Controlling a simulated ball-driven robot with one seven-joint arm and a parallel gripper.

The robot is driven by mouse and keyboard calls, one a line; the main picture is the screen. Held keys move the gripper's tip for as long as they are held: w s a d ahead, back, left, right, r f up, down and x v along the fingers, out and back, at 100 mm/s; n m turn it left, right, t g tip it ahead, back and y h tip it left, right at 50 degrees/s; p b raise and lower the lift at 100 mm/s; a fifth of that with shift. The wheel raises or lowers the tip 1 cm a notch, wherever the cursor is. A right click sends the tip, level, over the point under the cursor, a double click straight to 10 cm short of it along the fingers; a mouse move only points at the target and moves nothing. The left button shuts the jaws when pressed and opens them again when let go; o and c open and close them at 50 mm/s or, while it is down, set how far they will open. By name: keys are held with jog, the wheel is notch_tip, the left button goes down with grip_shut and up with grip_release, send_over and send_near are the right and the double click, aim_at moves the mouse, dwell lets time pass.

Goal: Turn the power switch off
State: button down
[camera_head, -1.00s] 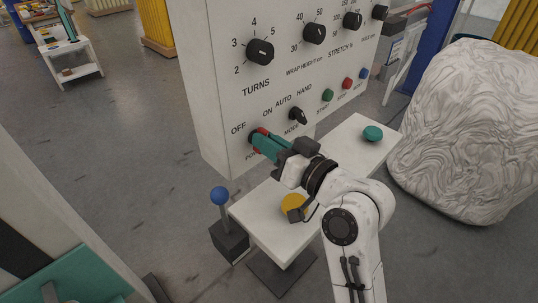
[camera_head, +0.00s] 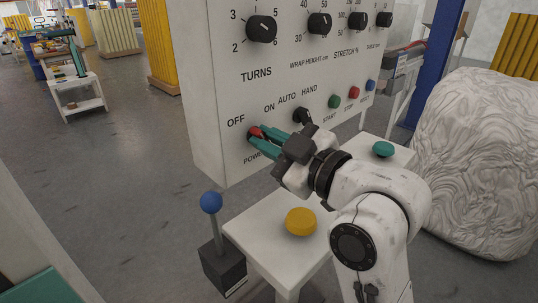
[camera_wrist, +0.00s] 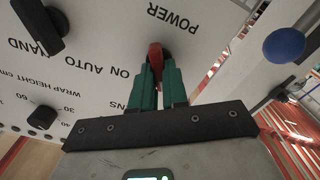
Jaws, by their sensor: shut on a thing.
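The power switch (camera_head: 257,132) has a red handle and sits low on the white control panel, under the OFF and ON labels. In the wrist view the red handle (camera_wrist: 155,55) stands between my two teal fingers. My gripper (camera_head: 260,141) is shut on the handle; it also shows in the wrist view (camera_wrist: 157,75). The fingers hide part of the switch and of the POWER label in the head view. I cannot tell which label the handle points at.
The black mode knob (camera_head: 303,115) is close to the right of my gripper. A blue-topped lever (camera_head: 211,203) stands left. A large wrapped bulk (camera_head: 480,160) is at right.

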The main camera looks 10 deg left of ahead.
jog(key=shift+f+n+b, duration=0.15)
jog(key=shift+n+b, duration=0.8)
jog(key=shift+n, duration=0.15)
jog(key=c, duration=1.1)
grip_release()
jog(key=shift+c, duration=0.2)
jog(key=v, duration=1)
jog(key=shift+s+d, duration=0.3)
